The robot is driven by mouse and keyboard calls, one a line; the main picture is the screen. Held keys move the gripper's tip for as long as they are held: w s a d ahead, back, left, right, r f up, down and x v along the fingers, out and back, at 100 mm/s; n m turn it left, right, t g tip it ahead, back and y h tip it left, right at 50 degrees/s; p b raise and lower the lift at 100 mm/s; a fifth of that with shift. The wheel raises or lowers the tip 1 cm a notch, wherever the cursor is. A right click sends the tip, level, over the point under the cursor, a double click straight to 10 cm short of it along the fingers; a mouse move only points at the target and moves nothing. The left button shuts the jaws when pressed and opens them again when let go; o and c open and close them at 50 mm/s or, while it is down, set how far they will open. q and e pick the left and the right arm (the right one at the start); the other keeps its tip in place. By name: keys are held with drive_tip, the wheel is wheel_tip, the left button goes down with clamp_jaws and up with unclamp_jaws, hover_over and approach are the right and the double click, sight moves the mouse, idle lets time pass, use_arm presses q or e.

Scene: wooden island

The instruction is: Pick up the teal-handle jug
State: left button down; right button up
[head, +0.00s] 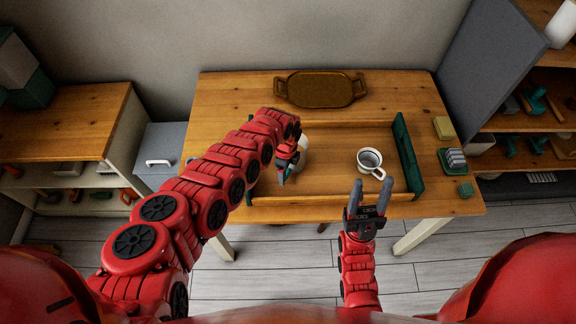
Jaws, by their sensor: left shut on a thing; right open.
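My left gripper (284,176) reaches down into the left part of the wooden tray (340,126) on the island. It is shut on a pale, rounded thing that I take for the teal-handle jug (304,146). Most of it is hidden behind the gripper and wrist, and its handle cannot be made out clearly. I cannot tell whether it is lifted or still resting on the tray. My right gripper (371,198) is open and empty at the tray's front edge, just in front of a white mug (367,159) with a dark rim.
The tray has a green end wall (407,153) at the right. A brown oval tray (320,90) with handles lies behind it. Shelves stand on both sides.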

use_arm(q)
drive_tip(key=shift+r, duration=0.15)
drive_tip(key=shift+w+r, duration=0.15)
drive_tip(key=shift+r, duration=1.8)
drive_tip(key=shift+r+b, duration=0.5)
drive_tip(key=shift+r, duration=2.35)
